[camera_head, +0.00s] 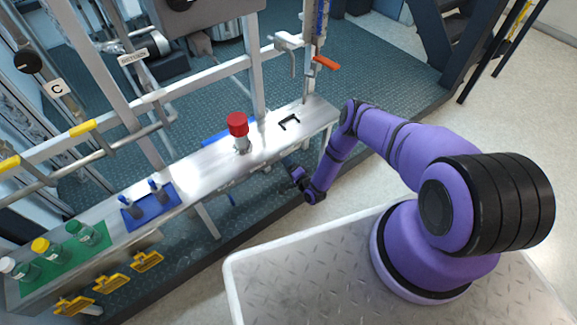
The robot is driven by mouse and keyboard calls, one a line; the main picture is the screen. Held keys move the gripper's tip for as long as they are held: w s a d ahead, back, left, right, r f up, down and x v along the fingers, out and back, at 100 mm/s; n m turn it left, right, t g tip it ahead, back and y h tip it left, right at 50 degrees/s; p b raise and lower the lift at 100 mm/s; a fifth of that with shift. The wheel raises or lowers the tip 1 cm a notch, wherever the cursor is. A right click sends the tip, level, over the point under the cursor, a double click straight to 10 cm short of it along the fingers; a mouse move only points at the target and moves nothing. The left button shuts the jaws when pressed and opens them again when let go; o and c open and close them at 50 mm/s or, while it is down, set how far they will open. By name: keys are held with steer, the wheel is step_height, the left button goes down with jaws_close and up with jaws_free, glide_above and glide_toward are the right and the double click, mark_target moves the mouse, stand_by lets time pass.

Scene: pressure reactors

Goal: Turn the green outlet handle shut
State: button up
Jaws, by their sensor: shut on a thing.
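My gripper (298,176) is small and dark in the head view, low beside the front edge of the long metal bench (205,165). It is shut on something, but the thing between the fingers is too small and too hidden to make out. I cannot make out the green outlet handle in this view. My purple wrist and forearm come down to the gripper from the right.
A red-capped vessel (238,130) and a black bracket (289,122) stand on the bench. An orange lever (325,62) is above its right end. A blue mat (150,207) and a green mat (62,257) with bottles lie left. Yellow handles (112,282) line the front.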

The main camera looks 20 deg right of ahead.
steer(key=shift+s+f+m, duration=0.1)
steer(key=shift+m, duration=1.2)
steer(key=o, duration=0.9)
steer(key=shift+o, duration=0.2)
steer(key=v, duration=1)
steer(key=shift+s+d, duration=0.15)
steer(key=shift+s, duration=0.2)
